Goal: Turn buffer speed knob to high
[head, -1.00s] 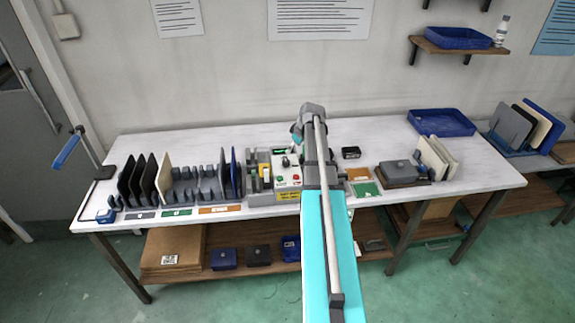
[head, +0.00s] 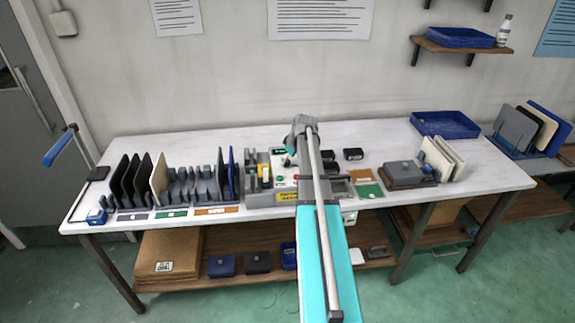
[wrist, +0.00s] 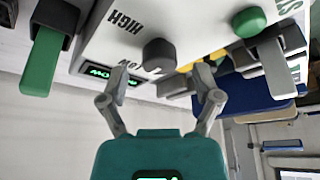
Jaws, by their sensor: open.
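The dark round knob (wrist: 158,55) is on a light panel (wrist: 190,22) with the words HIGH (wrist: 124,20) and LOW beside it in the wrist view. My gripper (wrist: 162,82) is open, its two grey fingers spread to either side below the knob. The knob lies between the finger lines, and I see no clear contact. Which way the knob points cannot be told. In the head view the panel box (head: 288,184) stands on the table, partly hidden by my arm, with my gripper over it.
A green button (wrist: 249,21) and a green-handled lever (wrist: 41,60) flank the knob. A lit display (wrist: 110,73) is on the panel edge. In the head view, a rack of dark plates (head: 130,180) stands left and a blue tray (head: 443,123) right.

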